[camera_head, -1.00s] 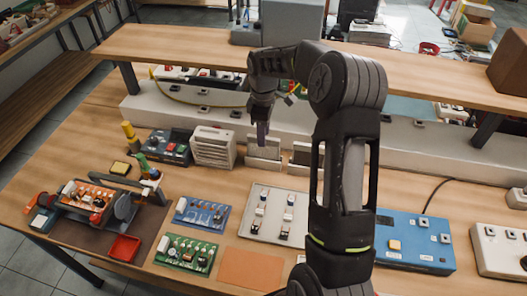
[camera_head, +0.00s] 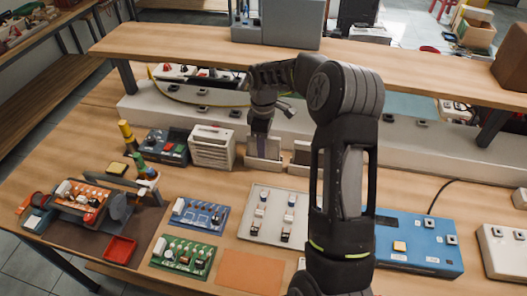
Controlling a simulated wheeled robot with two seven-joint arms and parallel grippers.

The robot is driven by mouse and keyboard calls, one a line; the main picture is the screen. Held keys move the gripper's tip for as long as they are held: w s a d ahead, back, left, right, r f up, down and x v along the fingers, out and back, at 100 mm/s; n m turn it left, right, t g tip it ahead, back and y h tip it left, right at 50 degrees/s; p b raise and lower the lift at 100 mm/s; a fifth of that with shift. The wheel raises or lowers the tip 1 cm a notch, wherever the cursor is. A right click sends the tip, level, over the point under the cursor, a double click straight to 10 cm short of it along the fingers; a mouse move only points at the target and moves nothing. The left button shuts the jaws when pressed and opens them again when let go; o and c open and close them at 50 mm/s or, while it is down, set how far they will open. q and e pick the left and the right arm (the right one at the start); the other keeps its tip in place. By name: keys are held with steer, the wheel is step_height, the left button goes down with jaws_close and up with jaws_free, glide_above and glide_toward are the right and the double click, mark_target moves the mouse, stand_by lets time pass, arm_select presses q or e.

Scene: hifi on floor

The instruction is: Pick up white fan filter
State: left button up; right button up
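A white slatted box (camera_head: 212,149), which looks like the fan filter, stands upright on the workbench, left of my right gripper. My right gripper (camera_head: 260,150) hangs pointing down, just right of the box. Its fingertips overlap the upper part of a pale upright panel (camera_head: 263,163); I cannot tell whether they touch it. The fingers look dark and narrow from here, and their gap is not clear. The slatted box is clear of the gripper. My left gripper is not in view.
A blue and a green circuit board (camera_head: 183,256) lie in front, with a grey switch plate (camera_head: 262,230) beside them. A red tray (camera_head: 119,250) is at left, a blue box (camera_head: 415,246) at right. A raised wooden shelf (camera_head: 220,46) runs behind my arm.

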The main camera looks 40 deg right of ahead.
jaws_close()
stand_by(0.3)
steer(key=shift+r, duration=0.1)
stand_by(0.4)
steer(key=shift+r, duration=0.85)
step_height(320, 180, up, 11)
steer(key=shift+f+b, duration=0.1)
steer(key=shift+b, duration=0.7)
steer(key=shift+r+p, duration=1.9)
steer(key=shift+r, duration=0.8)
